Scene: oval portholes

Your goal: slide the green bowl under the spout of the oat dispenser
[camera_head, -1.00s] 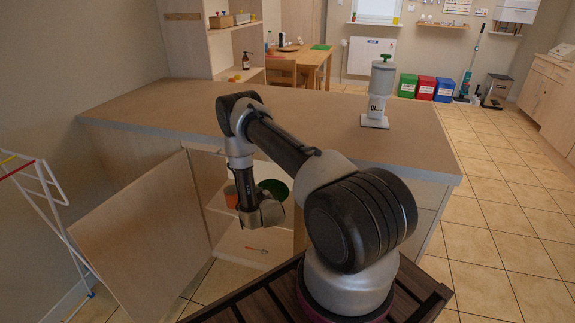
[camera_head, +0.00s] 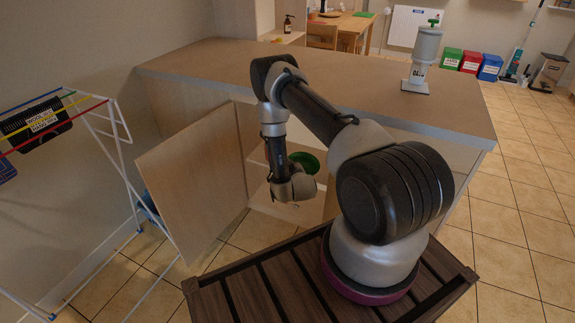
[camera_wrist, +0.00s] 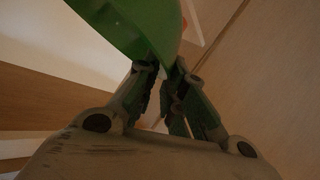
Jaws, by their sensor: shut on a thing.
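The green bowl (camera_head: 305,162) shows at the open front of the cupboard below the counter, partly hidden by my wrist. In the wrist view, its side (camera_wrist: 135,25) fills the top, tilted in the picture. My gripper (camera_wrist: 168,75) is shut on the bowl's edge. In the head view my gripper's fingers are hidden behind my wrist. The oat dispenser (camera_head: 426,58), a grey-white cylinder with a green top on a white base, stands upright on the counter's right part. It is well apart from the bowl. Its spout is too small to make out.
The counter top (camera_head: 240,62) is clear left of the dispenser. An open cupboard door (camera_head: 192,178) stands out left of my wrist. A white drying rack (camera_head: 115,135) is further left.

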